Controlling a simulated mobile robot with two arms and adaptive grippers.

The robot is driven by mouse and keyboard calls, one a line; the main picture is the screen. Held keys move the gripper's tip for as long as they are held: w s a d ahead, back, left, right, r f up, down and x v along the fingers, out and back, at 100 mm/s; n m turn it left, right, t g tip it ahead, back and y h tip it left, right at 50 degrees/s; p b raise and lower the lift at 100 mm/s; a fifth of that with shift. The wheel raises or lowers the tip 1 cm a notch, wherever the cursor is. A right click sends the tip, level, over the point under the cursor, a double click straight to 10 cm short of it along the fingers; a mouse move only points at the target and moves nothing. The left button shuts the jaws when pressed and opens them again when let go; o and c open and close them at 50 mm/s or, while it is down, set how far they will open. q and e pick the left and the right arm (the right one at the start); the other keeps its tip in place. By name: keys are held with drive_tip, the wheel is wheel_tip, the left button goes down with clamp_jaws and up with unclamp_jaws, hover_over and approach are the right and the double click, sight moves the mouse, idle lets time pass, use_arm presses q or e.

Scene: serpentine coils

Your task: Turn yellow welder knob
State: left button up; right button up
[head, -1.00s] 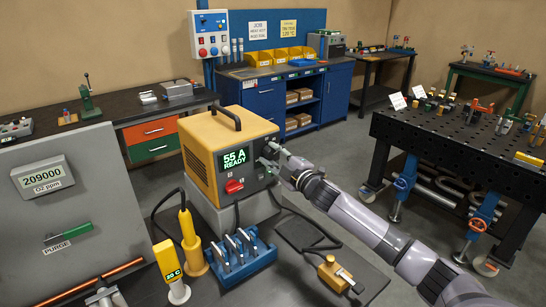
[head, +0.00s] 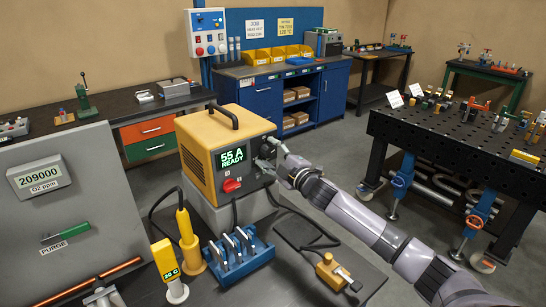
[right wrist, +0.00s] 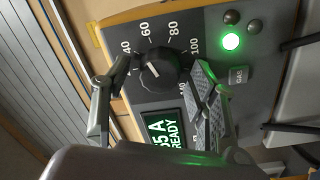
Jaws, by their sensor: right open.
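The yellow welder (head: 197,150) stands on a grey block, its dark front panel showing a green "55 A READY" display (head: 232,158) and a red switch (head: 232,185). My right gripper (head: 265,155) is at the upper right of this panel and covers the knob in the head view. In the right wrist view, the black round knob (right wrist: 158,72) with a white pointer mark sits inside a numbered scale. The open fingers of my right gripper (right wrist: 160,80) stand on either side of it, with gaps visible.
A green lamp (right wrist: 230,41) and a "GAS" button (right wrist: 238,75) sit beside the knob. A perforated table (head: 450,145) stands at right.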

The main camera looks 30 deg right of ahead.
drive_tip(key=shift+s+f, duration=0.15)
drive_tip(key=shift+s, duration=0.35)
drive_tip(key=s, duration=1.1)
drive_tip(key=shift+d, duration=0.25)
drive_tip(key=shift+f, duration=0.15)
